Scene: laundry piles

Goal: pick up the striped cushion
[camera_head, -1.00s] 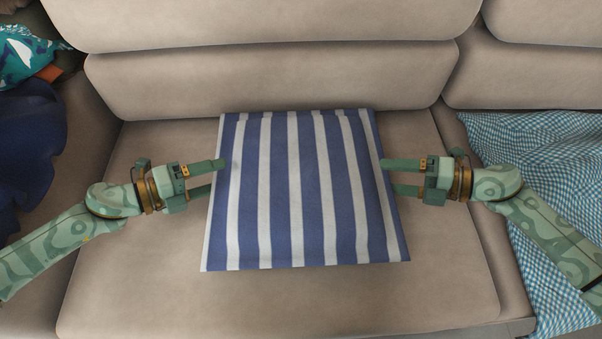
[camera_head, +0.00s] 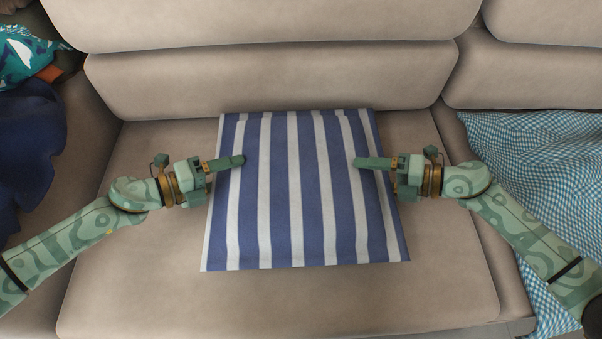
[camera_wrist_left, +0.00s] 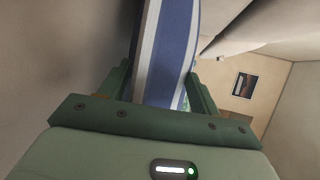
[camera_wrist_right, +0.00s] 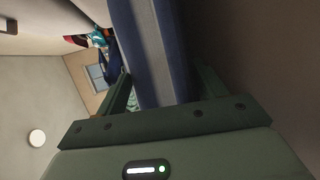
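The striped cushion (camera_head: 310,200), blue and white, lies flat on the middle sofa seat. My left gripper (camera_head: 238,163) is at its left edge, with one finger over the top face; the other finger is hidden beneath. My right gripper (camera_head: 360,164) is at the right edge in the same way. In the left wrist view the cushion (camera_wrist_left: 172,45) runs between the two spread fingers. In the right wrist view the cushion (camera_wrist_right: 150,50) also passes between spread fingers. Both grippers are open around the edges; whether the fingers touch the cloth is hard to tell.
The beige sofa seat (camera_head: 290,300) is bare in front of the cushion, and the backrest (camera_head: 270,80) stands behind it. A blue checkered cloth (camera_head: 545,170) lies at the right. Dark blue cloth (camera_head: 30,150) and a teal patterned cloth (camera_head: 22,55) lie at the left.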

